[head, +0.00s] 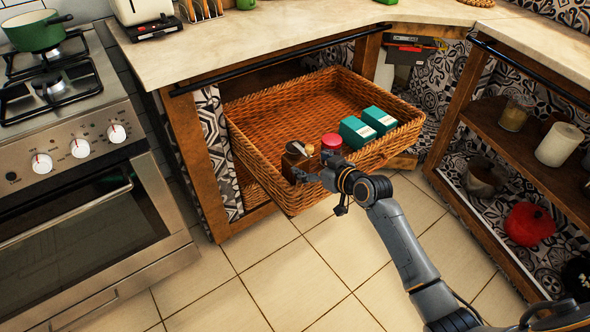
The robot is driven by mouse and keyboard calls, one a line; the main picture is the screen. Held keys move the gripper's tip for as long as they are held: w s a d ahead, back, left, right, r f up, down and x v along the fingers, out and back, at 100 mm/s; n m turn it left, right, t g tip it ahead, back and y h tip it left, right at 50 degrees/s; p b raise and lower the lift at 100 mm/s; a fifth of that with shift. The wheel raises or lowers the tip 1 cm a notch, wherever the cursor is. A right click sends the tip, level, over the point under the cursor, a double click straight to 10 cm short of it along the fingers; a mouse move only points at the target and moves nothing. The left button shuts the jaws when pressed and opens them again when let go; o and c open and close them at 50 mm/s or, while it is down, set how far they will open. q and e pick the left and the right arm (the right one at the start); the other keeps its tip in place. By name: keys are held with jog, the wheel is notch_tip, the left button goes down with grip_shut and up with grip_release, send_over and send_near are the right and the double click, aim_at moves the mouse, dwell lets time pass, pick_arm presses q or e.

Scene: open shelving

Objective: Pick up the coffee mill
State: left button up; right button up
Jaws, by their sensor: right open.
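My right gripper (304,175) is open, over the basket's front edge and right in front of the mill. I cannot tell whether its fingers touch the mill. My left gripper is not in view.
A red-lidded jar (332,142) and two teal boxes (367,127) share the basket. The basket sits under a counter (250,50). An oven (85,200) is left and open shelves (515,135) are right. The tiled floor (240,270) in front is clear.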

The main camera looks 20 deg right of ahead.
aim_at(302, 163)
jog(key=shift+x, duration=0.85)
jog(key=b+x, duration=0.1)
jog(key=x, duration=0.2)
jog(key=shift+a+f+b, duration=0.25)
jog(key=shift+f+b, duration=0.1)
jog(key=shift+f, duration=0.1)
jog(key=shift+w+a+f, duration=0.15)
jog(key=shift+w+f, duration=0.05)
jog(key=shift+w, duration=0.35)
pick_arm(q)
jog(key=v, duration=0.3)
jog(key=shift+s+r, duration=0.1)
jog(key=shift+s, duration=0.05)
pick_arm(e)
jog(key=shift+r, duration=0.1)
jog(key=c, duration=1.6)
